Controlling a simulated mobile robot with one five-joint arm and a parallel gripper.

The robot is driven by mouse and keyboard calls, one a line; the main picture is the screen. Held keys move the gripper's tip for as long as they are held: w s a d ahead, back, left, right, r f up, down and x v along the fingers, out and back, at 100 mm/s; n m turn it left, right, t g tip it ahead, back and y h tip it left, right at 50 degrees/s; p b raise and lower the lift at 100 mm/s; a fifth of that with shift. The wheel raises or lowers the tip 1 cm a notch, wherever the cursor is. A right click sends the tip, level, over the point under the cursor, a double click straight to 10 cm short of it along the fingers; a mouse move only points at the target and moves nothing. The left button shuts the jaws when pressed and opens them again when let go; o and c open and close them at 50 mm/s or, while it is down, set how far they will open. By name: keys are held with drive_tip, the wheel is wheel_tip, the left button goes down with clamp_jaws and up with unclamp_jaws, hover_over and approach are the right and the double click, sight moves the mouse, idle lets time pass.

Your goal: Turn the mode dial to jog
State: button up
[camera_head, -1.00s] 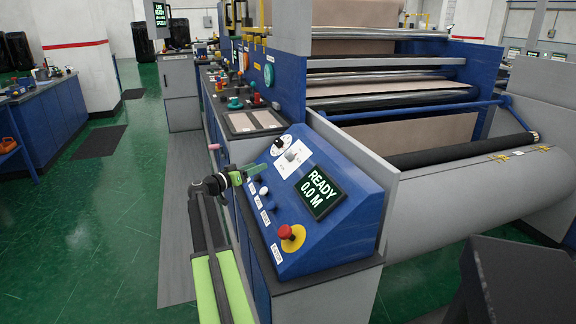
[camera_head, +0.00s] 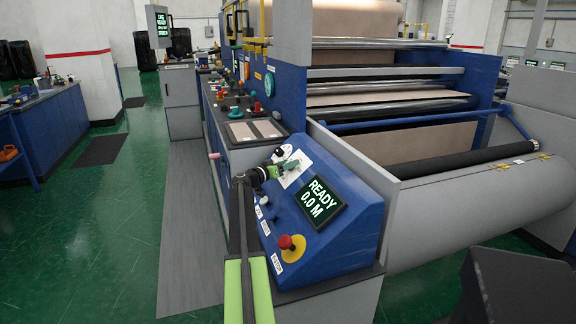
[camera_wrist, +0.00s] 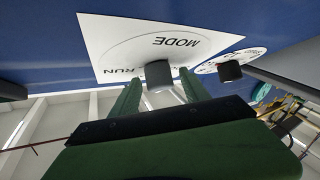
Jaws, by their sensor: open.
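The mode dial is a grey knob (camera_wrist: 159,77) on a white plate (camera_wrist: 105,40) marked MODE and RUN in the wrist view. The jog mark cannot be read. In the head view the plate (camera_head: 297,178) lies on the sloped blue panel, and my gripper (camera_head: 288,167) covers most of the dial. My gripper's two green fingers (camera_wrist: 160,88) are open and stand either side of the knob in the wrist view. I cannot tell whether either finger touches it, nor which way the knob points.
A second round dial (camera_wrist: 230,70) with a black knob sits beside the mode plate. The panel also has a READY 0.0 M screen (camera_head: 321,200), a red mushroom button (camera_head: 285,242) and small knobs near my arm. Open green floor (camera_head: 110,210) lies to the left.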

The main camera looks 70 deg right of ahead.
drive_tip(key=shift+c, duration=0.4)
clamp_jaws()
drive_tip(key=shift+r+n+t, duration=0.1)
drive_tip(key=shift+n+t, duration=0.2)
drive_tip(key=n+t+p, duration=0.2)
drive_tip(key=n, duration=0.1)
drive_tip(key=shift+s+a+r+t+p, duration=0.1)
drive_tip(key=shift+r+t+p, duration=0.05)
drive_tip(key=shift+t+p, duration=0.25)
drive_tip(key=n+t+p, duration=0.2)
drive_tip(key=n, duration=0.1)
drive_tip(key=n+t+y+p, duration=0.1)
drive_tip(key=n+t+p, duration=0.2)
drive_tip(key=shift+r+y, duration=0.1)
drive_tip(key=shift+y, duration=0.2)
drive_tip(key=n+t+y+p, duration=0.2)
drive_tip(key=n+p, duration=0.1)
drive_tip(key=shift+d, duration=0.25)
drive_tip(key=shift+f+n+t+y+p, duration=0.25)
drive_tip(key=shift+n+t+y+p, duration=0.45)
drive_tip(key=shift+n+y+p, duration=0.45)
drive_tip(key=shift+a+f+n, duration=0.1)
drive_tip(key=shift+n, duration=0.15)
